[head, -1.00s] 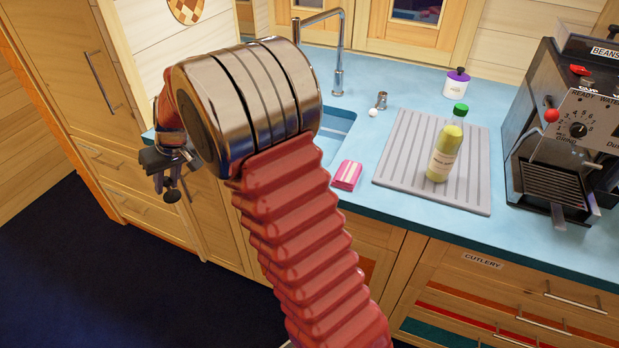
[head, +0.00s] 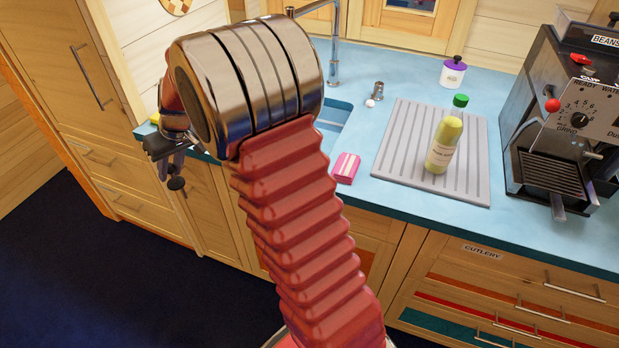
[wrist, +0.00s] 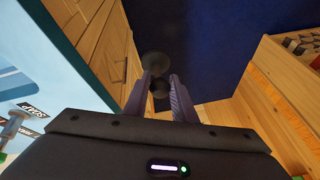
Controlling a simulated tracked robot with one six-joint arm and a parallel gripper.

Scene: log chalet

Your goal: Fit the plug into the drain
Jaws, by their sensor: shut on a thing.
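My gripper (head: 174,168) hangs off the left end of the counter, over the floor in front of the cabinets. It is shut on a dark round plug (head: 177,184). In the wrist view my gripper (wrist: 160,92) points down at the dark floor, with the plug (wrist: 156,63) between and beyond the fingertips. The sink (head: 336,114) is a blue basin set in the counter, well to the right of my gripper. My arm covers most of it in the head view, and the drain is hidden.
The tap (head: 333,60) stands behind the sink. To the right are a ribbed drainboard (head: 400,150) with a green-capped bottle (head: 444,146) and a coffee machine (head: 560,130). Tall cabinets (head: 75,80) stand left. Floor below is clear.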

